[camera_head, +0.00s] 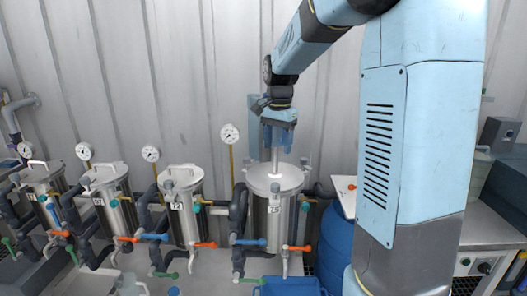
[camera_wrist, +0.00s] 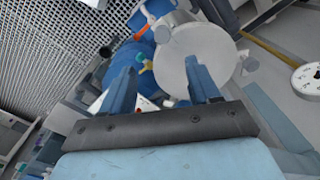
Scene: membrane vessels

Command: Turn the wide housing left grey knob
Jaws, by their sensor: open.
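The wide housing (camera_head: 280,205) is the large steel vessel at the right end of the row, with a round flat lid. Its lid (camera_wrist: 200,65) also shows in the wrist view, with small grey knobs at its edge, one at the upper left (camera_wrist: 162,34) and one at the right (camera_wrist: 249,64). In the head view a grey knob (camera_head: 275,187) shows at the lid's front; which one is the left knob I cannot tell. My gripper (camera_head: 279,146) points down above the lid. In the wrist view its blue fingers (camera_wrist: 160,72) are apart and empty.
Narrower steel vessels (camera_head: 183,205) stand to the left, with pipes and coloured valve handles. A pressure gauge (camera_head: 230,134) rises behind the wide housing at left. A blue barrel (camera_head: 338,240) stands close at right. The corrugated wall is behind.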

